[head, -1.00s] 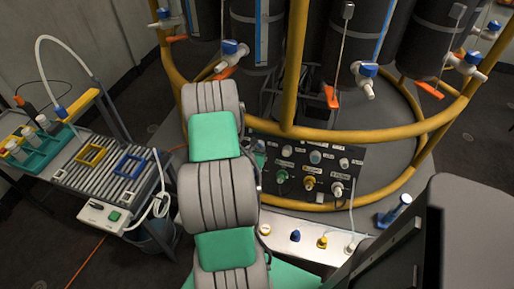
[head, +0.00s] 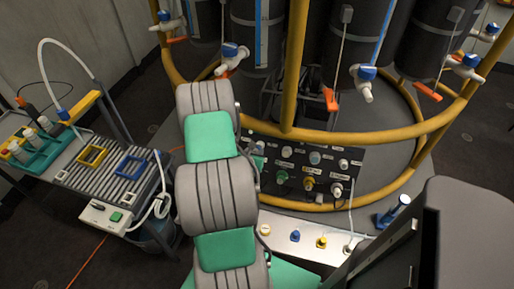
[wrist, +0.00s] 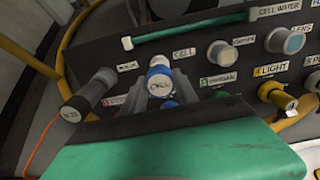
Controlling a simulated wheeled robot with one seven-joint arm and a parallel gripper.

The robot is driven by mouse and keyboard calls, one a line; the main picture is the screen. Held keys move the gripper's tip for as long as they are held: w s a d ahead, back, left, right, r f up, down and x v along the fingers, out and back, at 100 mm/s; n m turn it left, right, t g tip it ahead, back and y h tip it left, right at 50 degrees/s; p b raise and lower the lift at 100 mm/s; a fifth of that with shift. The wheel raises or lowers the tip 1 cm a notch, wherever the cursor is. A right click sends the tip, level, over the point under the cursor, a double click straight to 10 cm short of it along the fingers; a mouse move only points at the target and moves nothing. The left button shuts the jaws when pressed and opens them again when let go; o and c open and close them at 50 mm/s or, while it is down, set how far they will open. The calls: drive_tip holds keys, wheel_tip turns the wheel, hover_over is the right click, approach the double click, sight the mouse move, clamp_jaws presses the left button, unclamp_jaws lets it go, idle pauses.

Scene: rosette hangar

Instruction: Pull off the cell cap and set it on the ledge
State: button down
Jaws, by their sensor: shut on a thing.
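The cell cap (wrist: 160,86), white with a blue band and lettering on its end, is between my gripper's grey fingers in the wrist view. My gripper (wrist: 164,92) is shut on it, in front of the dark panel (wrist: 125,70) near the CELL label. I cannot tell whether the cap is seated on its socket or clear of it. In the head view my arm hides the gripper and cap. The pale ledge (head: 280,251) runs below the panel (head: 335,166), right of my arm.
Small blue (head: 295,236) and yellow (head: 322,243) fittings stand on the ledge, with a white hose at its right. Other panel fittings sit close right of my gripper, including a yellow one (wrist: 284,100). A yellow rail (head: 330,133) curves above the panel.

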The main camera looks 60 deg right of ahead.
sight(255, 152)
drive_tip(key=shift+p+v, duration=0.85)
drive_tip(key=shift+v, duration=1.05)
